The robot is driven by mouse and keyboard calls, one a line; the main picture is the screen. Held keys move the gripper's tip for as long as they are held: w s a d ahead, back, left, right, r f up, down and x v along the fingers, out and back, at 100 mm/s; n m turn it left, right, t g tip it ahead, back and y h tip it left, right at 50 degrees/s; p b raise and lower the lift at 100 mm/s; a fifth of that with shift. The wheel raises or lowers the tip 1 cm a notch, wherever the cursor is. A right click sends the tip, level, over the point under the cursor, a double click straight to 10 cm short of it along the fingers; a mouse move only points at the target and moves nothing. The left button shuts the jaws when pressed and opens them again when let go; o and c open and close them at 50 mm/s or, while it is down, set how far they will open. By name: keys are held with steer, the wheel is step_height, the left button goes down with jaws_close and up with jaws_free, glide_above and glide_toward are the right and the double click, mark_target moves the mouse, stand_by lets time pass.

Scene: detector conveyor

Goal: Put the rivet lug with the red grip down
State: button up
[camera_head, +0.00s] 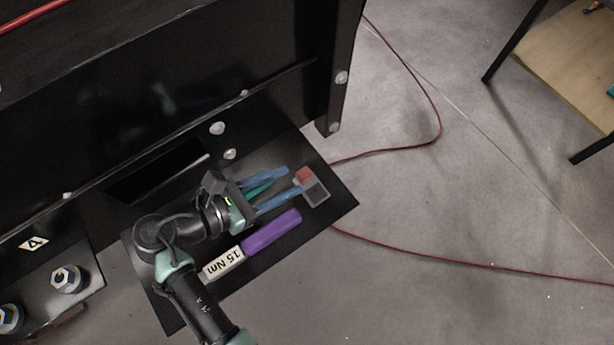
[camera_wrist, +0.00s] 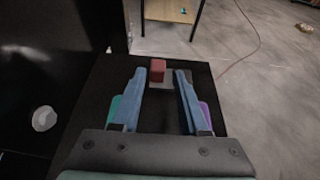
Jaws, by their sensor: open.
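The rivet lug, with a red grip (camera_head: 304,174) and a grey body (camera_head: 317,194), sits on a black shelf (camera_head: 339,205) near its right end. In the wrist view the red grip (camera_wrist: 157,66) stands up from the grey body, just beyond and between my fingertips. My gripper (camera_head: 292,181) has two blue fingers spread apart, with nothing held between them. In the wrist view my gripper (camera_wrist: 160,73) shows a clear gap between the fingers. Whether a fingertip touches the lug, I cannot tell.
A purple-handled tool (camera_head: 272,232) with a white "15 Nm" label lies along the shelf's front. A teal handle (camera_head: 260,187) lies partly hidden by my gripper. Black machine walls rise behind. Large nuts (camera_head: 68,279) sit at lower left. A red cable crosses the floor at right.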

mark_target(310, 171)
steer(key=p+x, duration=0.1)
steer(key=x, duration=0.7)
steer(key=shift+p, duration=0.3)
steer(key=shift+a, duration=0.1)
jaws_close()
